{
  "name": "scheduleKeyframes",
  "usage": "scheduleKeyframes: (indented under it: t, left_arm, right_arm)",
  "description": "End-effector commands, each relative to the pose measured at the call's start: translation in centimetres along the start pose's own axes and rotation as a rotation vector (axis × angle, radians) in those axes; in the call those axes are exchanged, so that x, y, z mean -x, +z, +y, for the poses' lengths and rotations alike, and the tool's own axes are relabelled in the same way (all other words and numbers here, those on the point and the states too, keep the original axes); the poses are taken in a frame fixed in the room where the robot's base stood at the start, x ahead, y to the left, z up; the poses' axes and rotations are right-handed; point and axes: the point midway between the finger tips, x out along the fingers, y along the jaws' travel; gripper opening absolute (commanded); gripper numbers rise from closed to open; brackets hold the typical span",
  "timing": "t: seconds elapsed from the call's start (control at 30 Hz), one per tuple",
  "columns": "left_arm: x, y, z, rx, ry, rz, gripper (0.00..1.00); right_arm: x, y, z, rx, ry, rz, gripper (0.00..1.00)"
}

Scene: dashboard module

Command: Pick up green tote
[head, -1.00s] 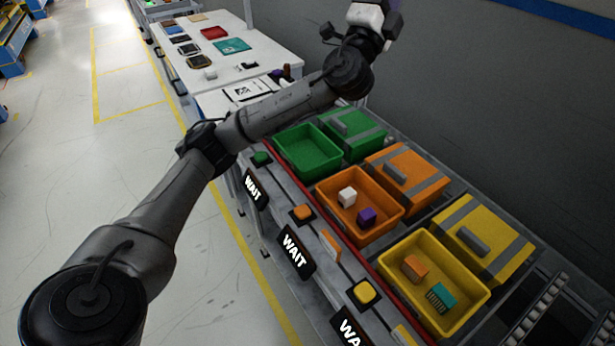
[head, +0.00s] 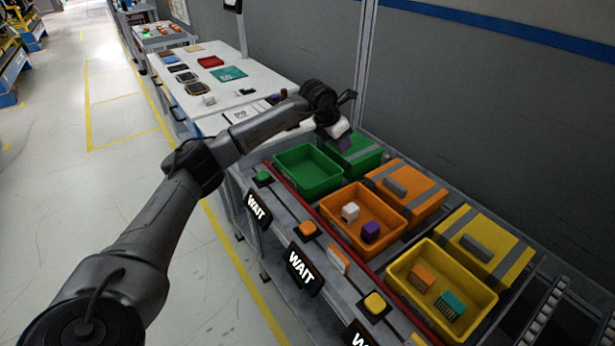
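The open green tote (head: 311,186) stands at the far end of the row of totes and looks empty. A second green box (head: 368,160) with a grey band sits behind it, closed on top and partly hidden by my gripper. My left gripper (head: 344,143) hangs pointing down just above and behind the open green tote, over the front of the green box. I see no contact with the tote. Its fingers are too dark and small to tell open from shut. My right gripper does not show.
An orange tote (head: 345,227) holds a white and a purple block. A yellow tote (head: 403,285) holds an orange and a teal block. Closed orange (head: 425,200) and yellow (head: 500,235) boxes stand behind. A red rail (head: 292,189) and button strip run in front.

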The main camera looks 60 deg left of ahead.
Motion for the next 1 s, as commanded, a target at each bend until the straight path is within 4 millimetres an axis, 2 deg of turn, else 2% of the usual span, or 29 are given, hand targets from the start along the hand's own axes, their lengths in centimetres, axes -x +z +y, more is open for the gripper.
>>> scheduleKeyframes:
  t: [0.13,0.37,0.7,1.0]
  left_arm:
    - [0.3,-3.1,0.8,0.007,0.055,0.192,0.34]
    - [0.6,-5.4,1.0,0.019,0.069,0.333,0.34]
    - [-4.6,-7.5,1.4,0.027,0.071,0.344,0.34]
    - [-7.0,-8.2,1.6,0.026,0.070,0.341,0.34]
  right_arm:
    - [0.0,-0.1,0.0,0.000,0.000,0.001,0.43]
    - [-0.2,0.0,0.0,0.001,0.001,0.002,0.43]
    - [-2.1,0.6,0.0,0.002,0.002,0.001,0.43]
    - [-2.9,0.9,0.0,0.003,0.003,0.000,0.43]
